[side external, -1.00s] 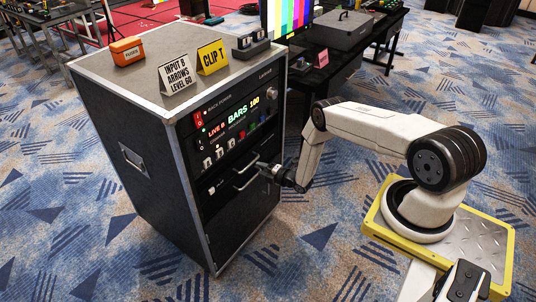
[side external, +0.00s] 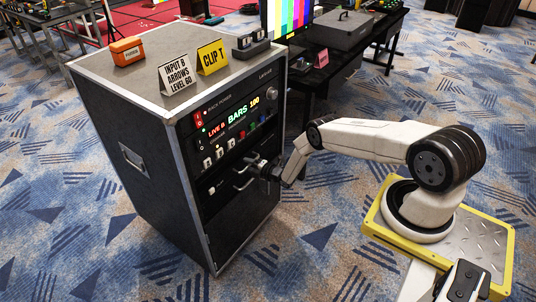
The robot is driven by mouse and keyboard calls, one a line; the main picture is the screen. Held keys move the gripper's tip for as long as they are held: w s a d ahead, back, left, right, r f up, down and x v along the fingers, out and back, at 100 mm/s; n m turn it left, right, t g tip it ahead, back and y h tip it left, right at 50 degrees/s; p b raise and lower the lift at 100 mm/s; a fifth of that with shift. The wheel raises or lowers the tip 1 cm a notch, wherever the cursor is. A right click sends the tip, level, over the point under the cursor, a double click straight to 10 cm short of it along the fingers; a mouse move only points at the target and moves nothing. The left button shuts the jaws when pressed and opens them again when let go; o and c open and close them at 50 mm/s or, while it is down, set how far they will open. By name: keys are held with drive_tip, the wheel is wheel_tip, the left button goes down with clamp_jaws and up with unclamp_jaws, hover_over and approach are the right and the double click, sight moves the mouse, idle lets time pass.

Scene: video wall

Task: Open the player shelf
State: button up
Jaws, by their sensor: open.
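The player shelf (side external: 217,188) is a dark drawer front in the black equipment rack, below the lit panel and its row of switches. It looks flush with the rack front. A metal bar handle (side external: 243,184) stands out near its right part. My gripper (side external: 254,163) is in front of the rack, close to the handle and slightly above it. Its jaws are open and point toward the rack. The dark fingers overlap the handle area, so I cannot tell whether they touch the bar or surround it.
On the rack top (side external: 135,80) stand an orange box (side external: 127,50), a white sign (side external: 177,74), a yellow sign (side external: 212,57) and a grey device (side external: 251,43). A black table (side external: 335,62) with a colour-bar monitor (side external: 287,15) stands behind. Carpet is clear in front.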

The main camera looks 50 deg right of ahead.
drive_tip(key=shift+w, duration=0.1)
clamp_jaws()
idle(1.5)
